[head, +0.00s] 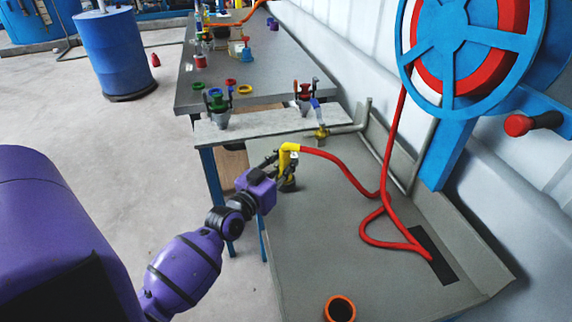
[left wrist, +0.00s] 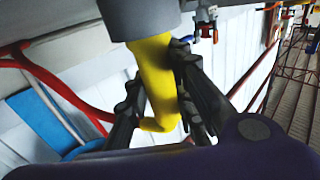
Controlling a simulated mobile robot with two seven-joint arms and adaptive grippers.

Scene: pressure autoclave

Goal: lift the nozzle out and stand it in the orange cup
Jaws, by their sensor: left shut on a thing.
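The yellow nozzle (head: 288,156) has a bent top, and a red hose (head: 342,168) runs from it to the right. My left gripper (head: 279,163) is shut on the nozzle. In the left wrist view the fingers (left wrist: 160,105) lie on both sides of the yellow nozzle body (left wrist: 152,70), with a grey cylinder (left wrist: 138,16) at its end. A dark part shows below the gripper in the head view; I cannot tell whether it touches the table. The orange cup (head: 340,308) stands at the front of the grey table, apart from the gripper. My right gripper is not in view.
A blue hose reel (head: 455,78) stands at the right, and its red hose loops over the grey worktop (head: 310,240). A raised shelf (head: 262,123) with valves lies behind the nozzle. The worktop between nozzle and cup is clear.

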